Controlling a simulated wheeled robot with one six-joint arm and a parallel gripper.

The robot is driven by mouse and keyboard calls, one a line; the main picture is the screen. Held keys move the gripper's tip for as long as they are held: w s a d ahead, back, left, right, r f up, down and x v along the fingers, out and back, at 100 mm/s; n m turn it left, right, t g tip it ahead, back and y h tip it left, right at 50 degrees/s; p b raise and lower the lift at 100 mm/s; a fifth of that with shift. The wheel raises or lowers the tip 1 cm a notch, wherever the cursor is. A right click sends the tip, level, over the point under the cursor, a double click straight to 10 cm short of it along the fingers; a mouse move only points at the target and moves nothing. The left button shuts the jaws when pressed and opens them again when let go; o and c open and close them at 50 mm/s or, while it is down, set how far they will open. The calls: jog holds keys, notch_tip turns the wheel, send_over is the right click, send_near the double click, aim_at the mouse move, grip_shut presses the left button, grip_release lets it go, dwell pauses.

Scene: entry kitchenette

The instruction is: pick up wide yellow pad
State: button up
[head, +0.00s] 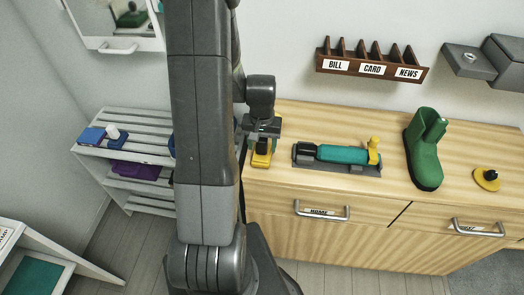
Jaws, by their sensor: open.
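A yellow thing (261,158), which may be the wide yellow pad, shows at the left end of the wooden cabinet top, right under my gripper (263,142). My gripper points down over it and is open. The gripper and arm cover part of the yellow thing, so its full outline is hidden. I cannot tell whether the fingers touch it. A round yellow disc (480,182) with a black knob lies at the right of the same top.
A teal and yellow tool on a grey tray (365,169) lies right of my gripper. A green boot (423,155) stands farther right. A wooden letter rack (372,70) hangs above. A white slatted shelf (140,136) stands left. Bare wooden cabinet top (320,122) lies behind the tray.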

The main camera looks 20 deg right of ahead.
jog(key=c, duration=1.1)
notch_tip(320, 180, up, 10)
jog(key=shift+r+b, duration=0.1)
jog(key=shift+b, duration=0.2)
jog(key=shift+o, duration=1.2)
jog(key=shift+c, duration=0.5)
